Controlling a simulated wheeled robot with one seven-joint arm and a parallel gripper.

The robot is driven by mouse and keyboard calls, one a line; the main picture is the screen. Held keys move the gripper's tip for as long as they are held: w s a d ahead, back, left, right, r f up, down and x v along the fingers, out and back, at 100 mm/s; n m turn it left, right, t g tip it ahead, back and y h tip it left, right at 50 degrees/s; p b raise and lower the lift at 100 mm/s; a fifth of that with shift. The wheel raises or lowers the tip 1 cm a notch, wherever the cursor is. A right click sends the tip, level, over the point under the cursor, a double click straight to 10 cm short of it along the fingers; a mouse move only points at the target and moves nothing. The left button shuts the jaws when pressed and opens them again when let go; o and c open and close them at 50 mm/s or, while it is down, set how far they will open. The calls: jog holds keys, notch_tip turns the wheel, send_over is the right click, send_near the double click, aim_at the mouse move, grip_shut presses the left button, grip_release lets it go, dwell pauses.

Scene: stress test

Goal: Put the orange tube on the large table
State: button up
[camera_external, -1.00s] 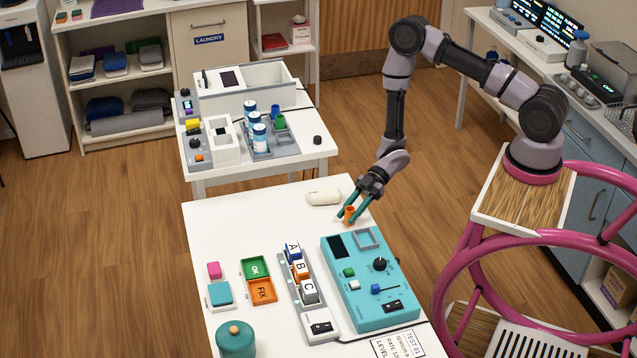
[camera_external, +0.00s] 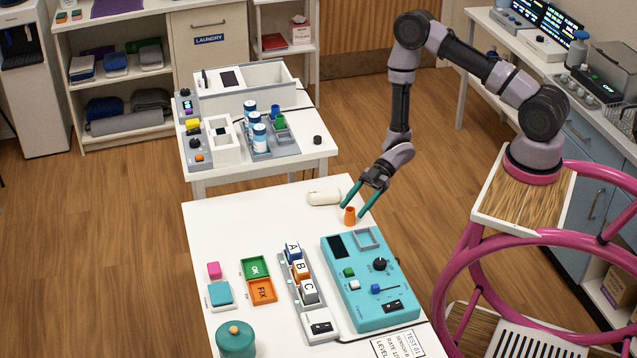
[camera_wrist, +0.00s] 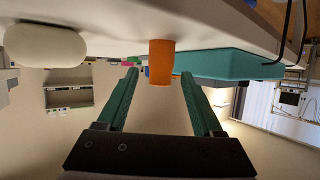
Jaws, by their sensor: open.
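The orange tube (camera_external: 349,215) stands upright on the large white table (camera_external: 225,223) near its far right corner, just beyond the teal panel. My gripper (camera_external: 356,212) is open, its teal fingers spread apart at the tube. In the wrist view the tube (camera_wrist: 161,62) shows ahead of and between the open fingertips (camera_wrist: 160,75), with clear space on both sides. No contact between fingers and tube is visible.
A cream rounded object (camera_external: 323,197) lies close to the tube's left. The teal control panel (camera_external: 372,280) is just in front. A lettered block rack (camera_external: 302,285) stands farther left. A smaller white table (camera_external: 300,156) with bottles is behind.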

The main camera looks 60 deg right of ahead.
jog(key=v, duration=0.9)
jog(key=w+d+r+m+t+h, duration=0.4)
jog(key=w+d+r+h, duration=0.3)
jog(key=w+d+r, duration=0.35)
jog(key=s+d+r+m+t+h, duration=0.1)
jog(key=d+r+m+h, duration=0.2)
jog(key=r, duration=0.6)
jog(key=s+d+r+m+t+h, duration=0.1)
jog(key=d+r+m+h, duration=0.2)
jog(key=r, duration=0.6)
jog(key=s+d+r+m+h, duration=0.15)
jog(key=s+r+m, duration=0.45)
jog(key=s+r, duration=0.65)
jog(key=s+a+r+m+g+y, duration=0.1)
jog(key=s+a, duration=0.2)
jog(key=s, duration=0.4)
jog(key=s+a+r+m+y, duration=0.2)
jog(key=s+a, duration=0.1)
jog(key=s, duration=0.5)
jog(key=shift+a+g, duration=0.25)
jog(key=shift+g, duration=0.15)
